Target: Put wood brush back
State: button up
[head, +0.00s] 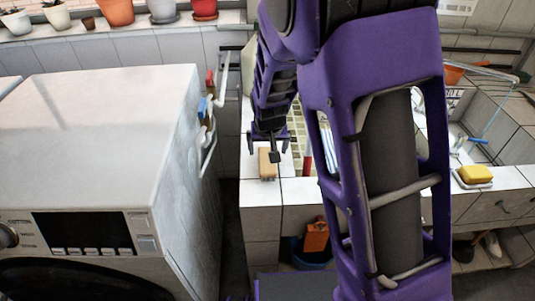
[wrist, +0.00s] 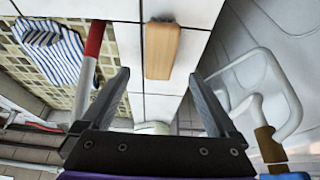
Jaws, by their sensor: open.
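The wood brush (head: 267,163) is a small tan block with darker bristles, lying on the white tiled ledge beside the sink. In the wrist view the brush (wrist: 163,50) lies lengthwise ahead of the fingers, roughly centred between them. My gripper (head: 270,145) is at the brush's far end in the head view, seemingly just above it. In the wrist view my gripper (wrist: 160,75) has its fingers spread apart with nothing held between them. The exact gap from fingers to brush cannot be told.
A red-and-white stick (wrist: 92,62) and a striped cloth (wrist: 52,50) are left of the fingers. A white pipe (wrist: 270,95) is at right. A washing machine (head: 110,140) stands left of the ledge. A yellow sponge (head: 475,174) lies at far right.

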jog(key=shift+v, duration=1.65)
